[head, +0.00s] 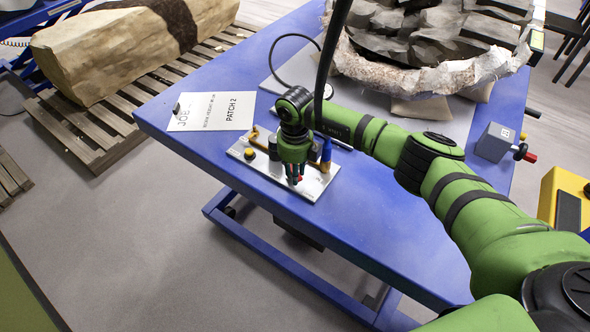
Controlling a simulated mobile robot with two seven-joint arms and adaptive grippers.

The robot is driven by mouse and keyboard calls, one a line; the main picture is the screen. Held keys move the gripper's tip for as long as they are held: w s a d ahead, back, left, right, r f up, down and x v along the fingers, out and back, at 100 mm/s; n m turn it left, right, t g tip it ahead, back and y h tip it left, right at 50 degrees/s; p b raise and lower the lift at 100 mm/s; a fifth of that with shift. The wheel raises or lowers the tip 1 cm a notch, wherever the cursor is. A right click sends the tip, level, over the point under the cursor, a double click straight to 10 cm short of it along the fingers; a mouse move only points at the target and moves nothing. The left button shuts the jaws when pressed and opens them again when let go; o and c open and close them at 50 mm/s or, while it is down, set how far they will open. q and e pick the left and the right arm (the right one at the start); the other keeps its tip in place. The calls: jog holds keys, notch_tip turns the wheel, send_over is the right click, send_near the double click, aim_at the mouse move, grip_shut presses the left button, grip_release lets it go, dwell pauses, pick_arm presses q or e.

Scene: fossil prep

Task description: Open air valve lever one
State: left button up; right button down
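A metal plate (316,189) with valve fittings lies near the left front edge of the blue table. A blue upright handle (326,151) and brass-coloured fittings (254,132) stand on it, with a yellow knob (250,154) at its left. My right gripper (294,177) points down over the plate, just left of the blue handle. A small red part (298,179) shows at its fingertips. I cannot tell whether the fingers touch it or how far they are open. The gripper and wrist hide the plate's middle. No lever number is readable. My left gripper is not in view.
On the blue table (400,240) are a white sign (213,111), a large jacketed fossil block (420,80) and a grey box (495,142) with a red knob (530,157). A black hose crosses beside my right wrist. The table's front is clear.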

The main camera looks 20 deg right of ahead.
jog(key=n+b, duration=0.1)
jog(key=b, duration=0.1)
jog(key=n+b, duration=0.1)
jog(key=d+n+b, duration=0.1)
jog(key=b, duration=0.1)
jog(key=shift+w+f+n+b, duration=0.2)
jog(key=shift+f+n+b, duration=0.1)
jog(key=shift+d+r+n+b, duration=0.15)
jog(key=shift+r+n+b, duration=0.15)
jog(key=shift+n+b, duration=0.35)
jog(key=c, duration=1)
grip_release()
